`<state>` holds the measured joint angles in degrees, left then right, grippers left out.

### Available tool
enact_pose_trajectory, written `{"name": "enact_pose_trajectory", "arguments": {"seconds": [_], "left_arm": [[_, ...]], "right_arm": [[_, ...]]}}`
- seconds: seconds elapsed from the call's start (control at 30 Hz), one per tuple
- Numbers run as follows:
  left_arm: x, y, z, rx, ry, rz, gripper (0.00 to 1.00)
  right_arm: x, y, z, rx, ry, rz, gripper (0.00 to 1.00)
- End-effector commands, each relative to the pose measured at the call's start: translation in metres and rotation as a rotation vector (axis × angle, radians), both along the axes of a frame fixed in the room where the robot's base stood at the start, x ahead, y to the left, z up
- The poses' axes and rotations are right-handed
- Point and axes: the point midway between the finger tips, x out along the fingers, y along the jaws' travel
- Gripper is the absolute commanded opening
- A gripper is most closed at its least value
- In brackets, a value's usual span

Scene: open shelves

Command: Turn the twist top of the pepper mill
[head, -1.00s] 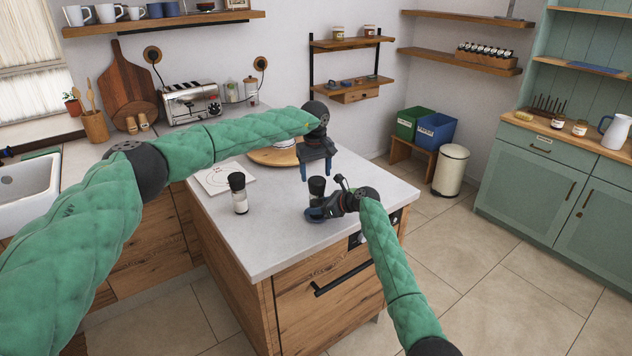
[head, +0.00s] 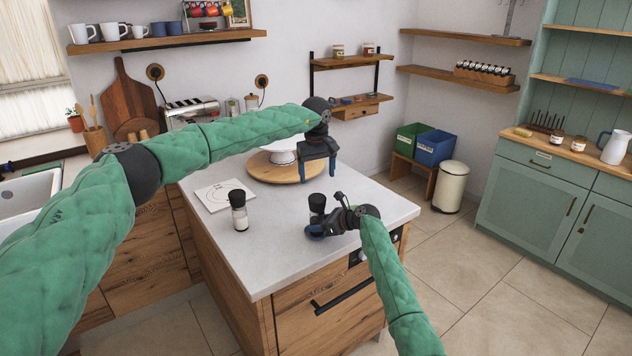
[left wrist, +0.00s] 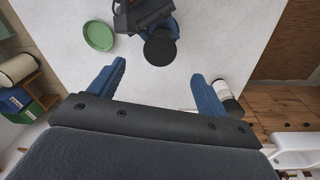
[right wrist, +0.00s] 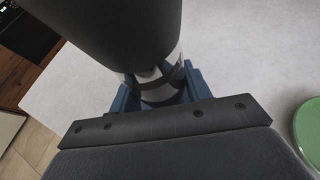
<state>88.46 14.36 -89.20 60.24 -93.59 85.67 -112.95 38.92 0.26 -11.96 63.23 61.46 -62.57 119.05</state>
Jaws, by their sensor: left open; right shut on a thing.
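The pepper mill (head: 317,203) stands on the island worktop, with a black top and a lighter lower body. My right gripper (right wrist: 160,92) is shut around the lower body; the black top (right wrist: 110,25) rises clear above its fingers. Whether the mill's base touches the worktop is hidden.
A second mill (head: 239,212), white with a black top, stands to the left on the worktop (head: 275,255). A green dish (left wrist: 98,35) lies near the held mill. A round wooden board (head: 262,171) with a white stand (head: 283,152) is behind. The front worktop is clear.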

Motion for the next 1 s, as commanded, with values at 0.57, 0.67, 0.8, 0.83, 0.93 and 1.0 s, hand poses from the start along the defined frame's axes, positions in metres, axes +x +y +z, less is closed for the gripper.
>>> {"name": "enact_pose_trajectory", "arguments": {"seconds": [0.57,0.67,0.8,0.83,0.93,1.0], "left_arm": [[0.007,-0.021,0.002,-0.054,0.046,0.528,0.77],[0.008,-0.02,0.003,-0.059,0.053,0.673,0.77],[0.01,-0.019,0.004,-0.066,0.062,0.877,0.77],[0.01,-0.018,0.004,-0.068,0.064,0.921,0.77],[0.011,-0.017,0.005,-0.071,0.069,1.067,0.77],[0.011,-0.016,0.005,-0.074,0.072,1.169,0.77]], "right_arm": [[0.0,0.0,0.0,0.0,0.0,0.0,0.34],[0.0,0.0,0.0,0.0,0.0,0.0,0.34],[0.0,0.0,0.0,0.0,0.0,0.0,0.34],[0.0,0.0,0.0,0.0,0.0,0.0,0.34],[0.0,0.0,0.0,0.0,0.0,0.0,0.34],[0.0,0.0,0.0,0.0,0.0,0.0,0.34]]}}
